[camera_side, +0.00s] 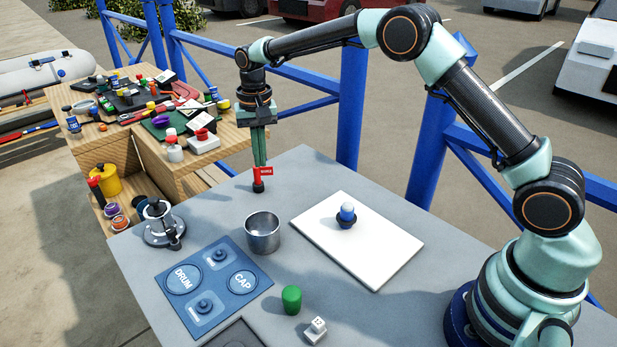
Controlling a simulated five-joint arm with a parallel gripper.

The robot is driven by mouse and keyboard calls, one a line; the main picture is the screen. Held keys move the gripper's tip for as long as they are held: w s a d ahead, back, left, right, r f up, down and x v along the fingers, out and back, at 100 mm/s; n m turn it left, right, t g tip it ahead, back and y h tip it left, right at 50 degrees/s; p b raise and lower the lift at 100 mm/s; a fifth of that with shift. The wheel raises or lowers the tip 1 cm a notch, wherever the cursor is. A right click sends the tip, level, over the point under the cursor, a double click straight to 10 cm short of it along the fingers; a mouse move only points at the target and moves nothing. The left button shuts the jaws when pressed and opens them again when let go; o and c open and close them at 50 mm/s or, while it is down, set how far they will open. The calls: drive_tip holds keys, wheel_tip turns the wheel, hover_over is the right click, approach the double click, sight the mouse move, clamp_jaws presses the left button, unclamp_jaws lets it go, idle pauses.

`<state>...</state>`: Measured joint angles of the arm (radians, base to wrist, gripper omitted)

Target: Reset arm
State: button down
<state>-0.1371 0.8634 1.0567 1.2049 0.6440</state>
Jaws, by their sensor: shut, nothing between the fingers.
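My gripper (258,160) hangs fingers-down from the arm, shut, over the far left part of the grey table (330,180). Just under its fingertips is a small black post with a red tag (263,174); I cannot tell whether they touch. The arm reaches from its base at the right, bent high over the table. A steel cup (263,233) stands open nearer the camera.
A blue tray (190,321) marked DRUM and CAP lies at front left, a winch (161,226) behind it. A green cylinder (291,299) and a white block (315,331) stand at the front. A cluttered wooden bench (155,145) is beyond the table; blue railing (350,110) runs behind.

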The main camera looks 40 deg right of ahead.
drive_tip(key=s+d+r+n+t, duration=0.35)
drive_tip(key=s+r, duration=0.65)
drive_tip(key=r, duration=0.4)
drive_tip(key=s+d+n+t, duration=0.2)
drive_tip(key=s+d, duration=0.2)
drive_tip(key=s, duration=1.1)
drive_tip(key=shift+s+f, duration=0.35)
drive_tip(key=shift+f, duration=0.1)
